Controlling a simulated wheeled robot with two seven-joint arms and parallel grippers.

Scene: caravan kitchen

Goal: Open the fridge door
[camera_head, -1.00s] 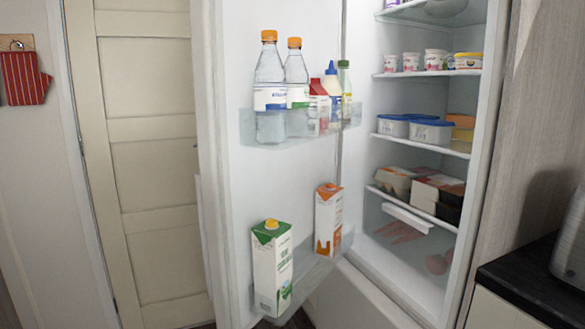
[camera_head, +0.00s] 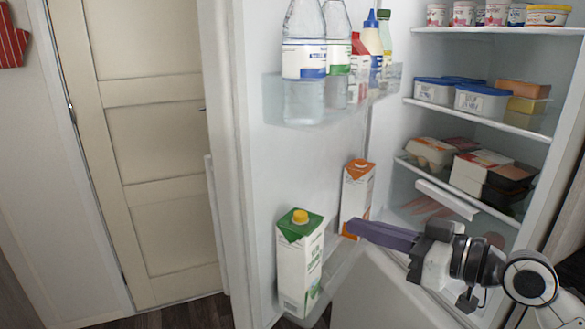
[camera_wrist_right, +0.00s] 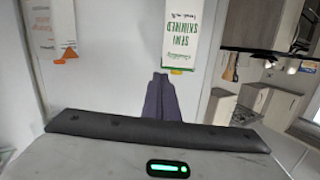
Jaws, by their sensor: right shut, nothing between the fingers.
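The fridge door (camera_head: 265,190) stands wide open, swung out to the left, with its inner side and shelves facing me. The fridge's inside (camera_head: 425,120) is in plain view on the right. My right gripper (camera_head: 352,232) is shut and empty; its purple fingers point left toward the door's inner side, by the lower door shelf and in front of the orange carton. In the right wrist view its fingers (camera_wrist_right: 162,88) reach toward the door's inner face; I cannot tell whether they touch it. My left gripper is not in view.
The lower door shelf (camera_head: 345,265) holds a green milk carton (camera_head: 300,265) and an orange carton (camera_head: 357,195). Bottles (camera_head: 304,65) stand on the upper door shelf. A closed cream door (camera_head: 150,150) is at the left. Dark floor shows below.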

